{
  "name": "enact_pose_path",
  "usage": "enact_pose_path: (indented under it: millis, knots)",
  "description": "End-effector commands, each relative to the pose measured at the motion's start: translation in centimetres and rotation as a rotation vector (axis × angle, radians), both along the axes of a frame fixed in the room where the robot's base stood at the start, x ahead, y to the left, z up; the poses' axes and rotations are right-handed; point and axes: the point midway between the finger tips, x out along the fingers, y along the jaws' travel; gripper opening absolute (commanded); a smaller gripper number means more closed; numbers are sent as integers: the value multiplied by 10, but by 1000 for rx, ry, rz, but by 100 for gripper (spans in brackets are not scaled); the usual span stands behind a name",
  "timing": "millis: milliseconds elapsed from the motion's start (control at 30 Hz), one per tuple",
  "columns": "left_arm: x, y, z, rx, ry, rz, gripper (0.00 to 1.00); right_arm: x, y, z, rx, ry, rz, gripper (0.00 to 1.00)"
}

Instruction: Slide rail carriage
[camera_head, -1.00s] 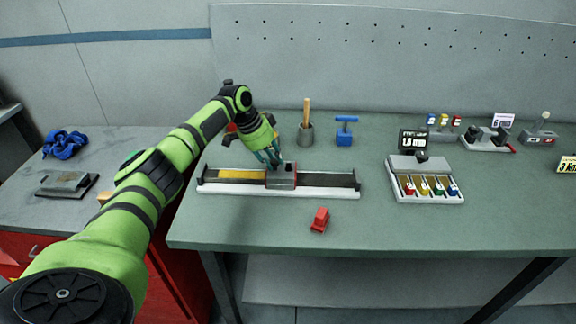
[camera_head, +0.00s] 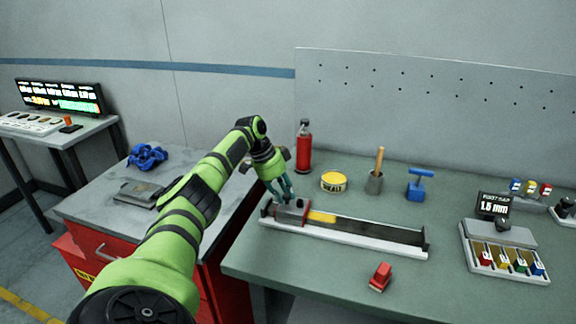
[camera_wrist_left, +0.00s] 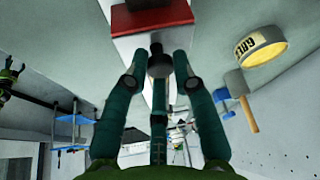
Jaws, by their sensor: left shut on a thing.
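The rail (camera_head: 385,236) lies along the left part of the green bench, with a dark track, a white front base and a raised stop at its right end. The grey and red carriage (camera_head: 291,213) sits on the rail near its left end. A yellow section of track (camera_head: 322,217) shows just right of the carriage. My left gripper (camera_head: 283,196) is on top of the carriage, shut on its dark knob. In the left wrist view the fingers close around that knob (camera_wrist_left: 159,64), with the carriage's red side (camera_wrist_left: 150,18) beyond. My right gripper is not in view.
A red block (camera_head: 380,277) lies in front of the rail. A tray of coloured pieces (camera_head: 505,253) is to the right.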

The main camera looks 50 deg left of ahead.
Motion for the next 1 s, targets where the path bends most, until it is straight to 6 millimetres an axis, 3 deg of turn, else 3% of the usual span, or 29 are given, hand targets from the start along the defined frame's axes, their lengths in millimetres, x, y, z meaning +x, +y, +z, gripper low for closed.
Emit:
enact_pose_path:
  millis: [167, 200, 233, 667, 1000]
  knots:
    - [2, 1, 3, 2, -9, 3, 0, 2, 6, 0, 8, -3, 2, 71]
    - [2, 1, 3, 2, -9, 3, 43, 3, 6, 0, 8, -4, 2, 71]
    - [2, 1, 3, 2, -9, 2, 50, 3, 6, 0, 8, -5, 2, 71]
    - [-1, 2, 8, 2, -5, 1, 50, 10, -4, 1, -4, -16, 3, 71]
    - [-21, 17, 70, 2, -9, 2, 50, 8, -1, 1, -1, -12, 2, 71]
